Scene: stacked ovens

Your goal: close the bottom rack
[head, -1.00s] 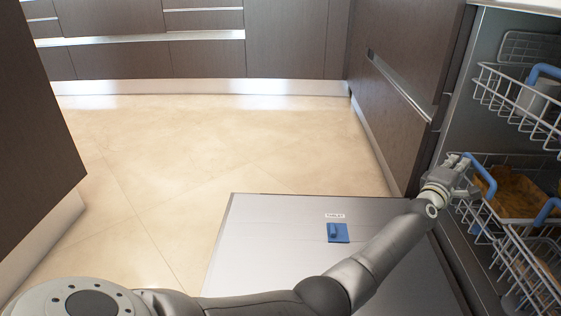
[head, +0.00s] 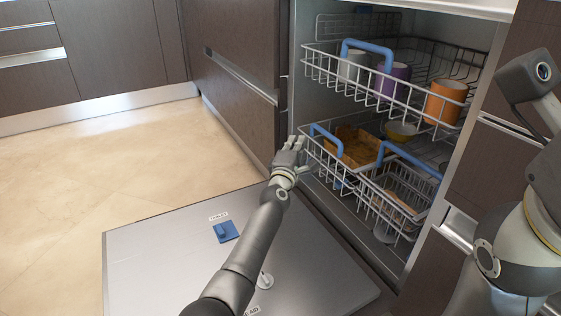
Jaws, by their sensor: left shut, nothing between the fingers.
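The bottom rack (head: 352,188) is a wire basket with blue handles, low in the open dishwasher, its front near the opening. It holds a brown board-like item (head: 358,147) and a yellowish bowl (head: 401,131). A smaller wire basket (head: 392,203) sits at its front right. My left gripper (head: 291,146) is shut and empty, at the rack's front left corner, just left of a blue handle (head: 325,138). I cannot tell whether it touches the wire. My right arm is at the right edge; its gripper is not in view.
The dishwasher door (head: 150,262) lies folded down, with a blue item (head: 226,231) on it. The upper rack (head: 322,68) holds a white, a purple and an orange cup (head: 445,100). Brown cabinets flank the opening. The floor (head: 90,180) at left is clear.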

